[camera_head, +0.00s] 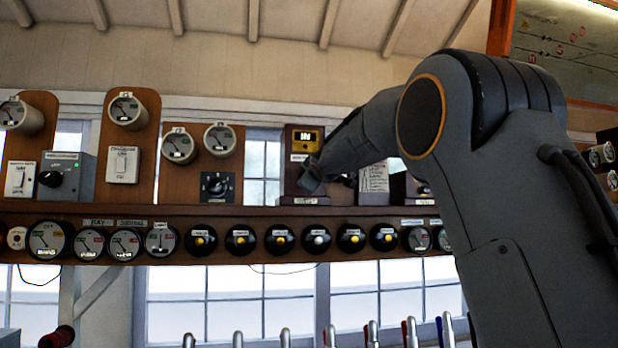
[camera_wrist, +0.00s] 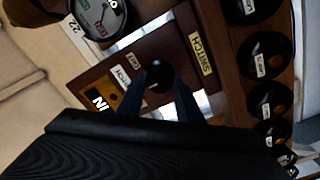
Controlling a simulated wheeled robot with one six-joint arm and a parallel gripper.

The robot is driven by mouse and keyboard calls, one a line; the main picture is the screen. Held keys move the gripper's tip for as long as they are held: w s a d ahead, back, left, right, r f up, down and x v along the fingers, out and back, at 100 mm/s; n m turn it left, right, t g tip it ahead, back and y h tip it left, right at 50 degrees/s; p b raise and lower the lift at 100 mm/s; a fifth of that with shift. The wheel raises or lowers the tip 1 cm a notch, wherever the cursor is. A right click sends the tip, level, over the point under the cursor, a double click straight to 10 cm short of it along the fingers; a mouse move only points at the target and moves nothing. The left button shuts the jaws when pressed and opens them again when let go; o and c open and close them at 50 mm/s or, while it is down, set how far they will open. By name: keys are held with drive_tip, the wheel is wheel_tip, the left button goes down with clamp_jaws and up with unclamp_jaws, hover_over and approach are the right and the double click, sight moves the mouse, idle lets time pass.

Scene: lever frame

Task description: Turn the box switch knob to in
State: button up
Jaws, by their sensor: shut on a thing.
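The box switch (camera_head: 292,180) is a dark wooden box on the shelf, with a yellow-framed indicator window (camera_head: 306,138) near its top that appears to read IN. My gripper (camera_head: 313,182) reaches it from the right and covers much of its front. Part of the IN window (camera_wrist: 98,101) shows at the left; the knob's pointing is unclear.
A panel with a black rotary switch (camera_head: 217,186) stands left of the box. A white labelled card box (camera_head: 374,183) stands close on its right. Lever tops (camera_head: 285,338) show at the bottom.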

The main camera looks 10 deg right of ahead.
idle(0.4)
drive_tip(key=o, duration=1)
drive_tip(key=shift+o, duration=0.2)
drive_tip(key=shift+s, duration=0.1)
drive_tip(key=s+b, duration=0.2)
drive_tip(key=s, duration=0.5)
drive_tip(key=shift+s, duration=0.3)
